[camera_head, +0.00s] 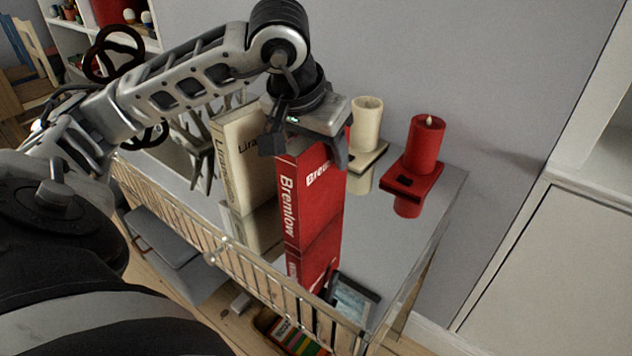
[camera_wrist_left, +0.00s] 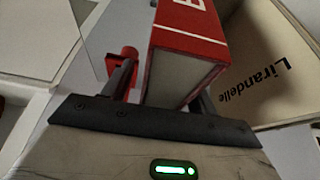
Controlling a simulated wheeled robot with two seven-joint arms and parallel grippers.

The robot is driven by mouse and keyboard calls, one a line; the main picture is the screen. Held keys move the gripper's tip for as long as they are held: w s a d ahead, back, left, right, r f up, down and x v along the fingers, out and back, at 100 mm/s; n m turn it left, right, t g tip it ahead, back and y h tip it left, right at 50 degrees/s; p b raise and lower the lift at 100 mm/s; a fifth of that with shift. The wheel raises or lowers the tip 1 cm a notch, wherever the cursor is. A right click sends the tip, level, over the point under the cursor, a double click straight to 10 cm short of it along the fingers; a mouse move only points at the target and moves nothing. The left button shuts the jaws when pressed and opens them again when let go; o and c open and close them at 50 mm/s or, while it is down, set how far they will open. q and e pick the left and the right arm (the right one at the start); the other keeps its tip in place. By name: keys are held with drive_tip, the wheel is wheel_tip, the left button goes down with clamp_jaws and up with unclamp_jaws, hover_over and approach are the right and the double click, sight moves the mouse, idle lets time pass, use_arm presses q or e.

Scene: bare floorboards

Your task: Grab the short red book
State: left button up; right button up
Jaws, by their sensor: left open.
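The red book (camera_head: 312,205), with "Bremlow" on its spine, stands upright on the glossy table. In the left wrist view the red book (camera_wrist_left: 190,40) shows its red cover and pale page edges. My left gripper (camera_head: 305,150) is over the book's top, with one finger on each side of it. The jaws are open; whether a finger touches the book cannot be told. In the left wrist view my left gripper (camera_wrist_left: 160,88) has the book between its fingers. My right gripper is not in view.
A cream book (camera_head: 240,160) stands just left of the red one. A cream candle (camera_head: 366,125) and a red candle (camera_head: 425,145) on holders stand behind to the right. A small framed item (camera_head: 353,297) is near the front corner. A rail (camera_head: 240,262) edges the table.

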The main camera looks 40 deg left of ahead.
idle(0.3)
use_arm(q)
clamp_jaws()
